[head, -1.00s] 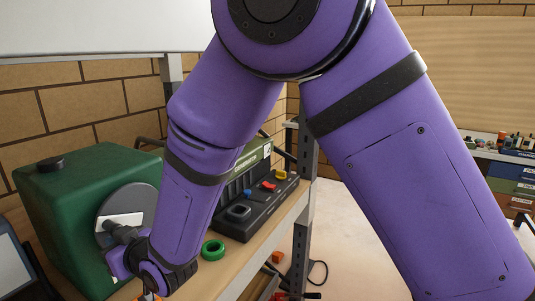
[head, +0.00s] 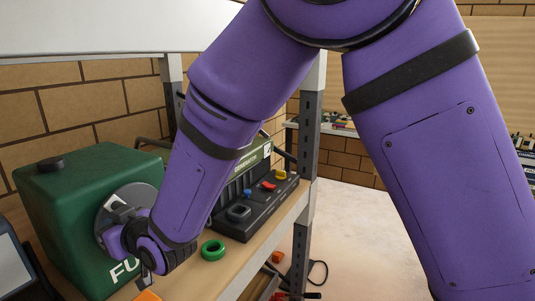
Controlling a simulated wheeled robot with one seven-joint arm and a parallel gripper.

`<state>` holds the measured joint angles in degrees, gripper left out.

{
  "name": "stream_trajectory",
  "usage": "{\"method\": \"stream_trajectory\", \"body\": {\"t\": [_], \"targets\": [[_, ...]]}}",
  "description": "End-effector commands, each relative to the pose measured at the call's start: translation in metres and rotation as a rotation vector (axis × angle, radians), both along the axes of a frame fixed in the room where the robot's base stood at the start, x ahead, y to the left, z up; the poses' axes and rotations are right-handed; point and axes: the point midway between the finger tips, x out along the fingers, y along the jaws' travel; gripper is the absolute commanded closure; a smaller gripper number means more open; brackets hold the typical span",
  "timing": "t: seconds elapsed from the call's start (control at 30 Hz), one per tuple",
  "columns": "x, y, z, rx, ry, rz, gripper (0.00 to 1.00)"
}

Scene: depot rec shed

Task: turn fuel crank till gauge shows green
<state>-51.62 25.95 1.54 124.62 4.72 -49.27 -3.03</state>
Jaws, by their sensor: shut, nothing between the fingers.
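The green fuel tank (head: 75,200) stands at the left on the shelf, with part of white lettering, "FU", on its front. A round grey disc (head: 112,196) is on its front face, partly covered by my wrist. A grey bar-like part (head: 118,214) shows on the disc; I cannot tell whether it is the crank. No gauge reading is visible. My gripper (head: 147,284) points down just in front of the tank, below the disc. It is shut and empty, and only a little of it shows under my wrist.
A green ring (head: 213,250) lies on the shelf right of my wrist. A black device (head: 262,203) with coloured knobs stands behind it. An orange thing (head: 148,295) shows at the bottom edge. A grey shelf post (head: 305,160) stands at the right.

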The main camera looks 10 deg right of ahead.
Motion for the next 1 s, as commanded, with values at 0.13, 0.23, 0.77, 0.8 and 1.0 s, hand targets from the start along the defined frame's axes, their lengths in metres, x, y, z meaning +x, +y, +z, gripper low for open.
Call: {"method": "stream_trajectory", "body": {"t": [0.13,0.23,0.77,0.8,1.0], "targets": [[0.0,0.0,0.0,0.0,0.0,0.0,1.0],[0.002,-0.002,0.003,0.001,-0.001,0.0,1.0],[0.003,-0.003,0.005,-0.002,0.003,0.001,1.0],[0.002,-0.002,0.003,-0.001,0.002,0.001,1.0],[-0.003,-0.003,0.001,-0.001,0.001,0.001,1.0]]}}
